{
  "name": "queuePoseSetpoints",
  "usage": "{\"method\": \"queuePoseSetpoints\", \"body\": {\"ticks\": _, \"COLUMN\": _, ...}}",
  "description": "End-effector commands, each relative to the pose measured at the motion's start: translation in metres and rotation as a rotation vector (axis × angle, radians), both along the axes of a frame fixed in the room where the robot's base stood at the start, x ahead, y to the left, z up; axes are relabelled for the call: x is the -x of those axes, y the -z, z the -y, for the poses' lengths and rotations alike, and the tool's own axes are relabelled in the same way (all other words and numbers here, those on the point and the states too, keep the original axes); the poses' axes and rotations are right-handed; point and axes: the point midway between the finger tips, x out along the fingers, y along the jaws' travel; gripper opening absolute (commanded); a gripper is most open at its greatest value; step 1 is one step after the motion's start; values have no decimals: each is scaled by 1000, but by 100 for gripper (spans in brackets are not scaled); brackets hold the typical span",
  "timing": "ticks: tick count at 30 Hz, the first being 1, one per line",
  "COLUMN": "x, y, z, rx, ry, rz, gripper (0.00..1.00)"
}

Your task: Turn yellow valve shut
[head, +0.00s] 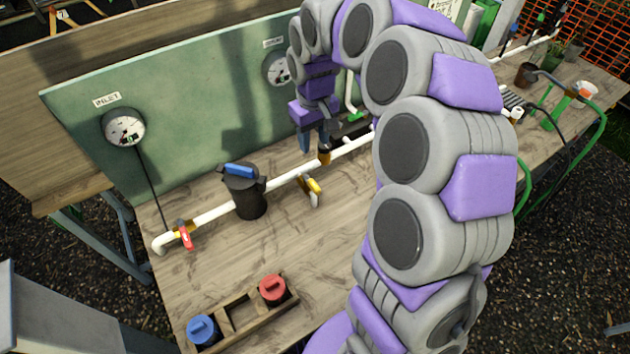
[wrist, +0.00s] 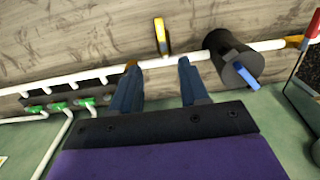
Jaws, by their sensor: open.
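The yellow valve handle (head: 314,186) stands out from the white pipe (head: 285,178) on the bench side, right of the black canister. In the wrist view the yellow handle (wrist: 161,36) shows nearly edge-on, pointing across the pipe (wrist: 159,61). My gripper (head: 316,143) is above and behind the pipe near the green back panel, apart from the handle. In the wrist view my open gripper (wrist: 157,64) has its two blue-grey fingers spread, with the pipe and the handle beyond the gap. Nothing is between the fingers.
A black canister with a blue lever (head: 240,171) sits on the pipe beside the yellow valve. A red valve handle (head: 186,236) is near the inlet gauge (head: 124,127). A wooden tray (head: 240,325) holds blue and red parts. The bench front is mostly clear.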

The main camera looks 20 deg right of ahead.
Motion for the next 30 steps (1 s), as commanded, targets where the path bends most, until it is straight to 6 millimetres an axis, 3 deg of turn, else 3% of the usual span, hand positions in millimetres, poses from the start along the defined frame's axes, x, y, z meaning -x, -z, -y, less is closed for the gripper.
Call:
{"method": "queuePoseSetpoints", "body": {"ticks": 5, "x": 1, "y": 20, "z": 0, "rx": 2, "ry": -1, "rz": -5, "gripper": 45}}
{"method": "queuePoseSetpoints", "body": {"ticks": 24, "x": 2, "y": 144, "z": 0, "rx": -1, "ry": -1, "rz": -4, "gripper": 45}}
{"method": "queuePoseSetpoints", "body": {"ticks": 30, "x": 1, "y": 165, "z": 0, "rx": 0, "ry": 0, "rz": -1, "gripper": 45}}
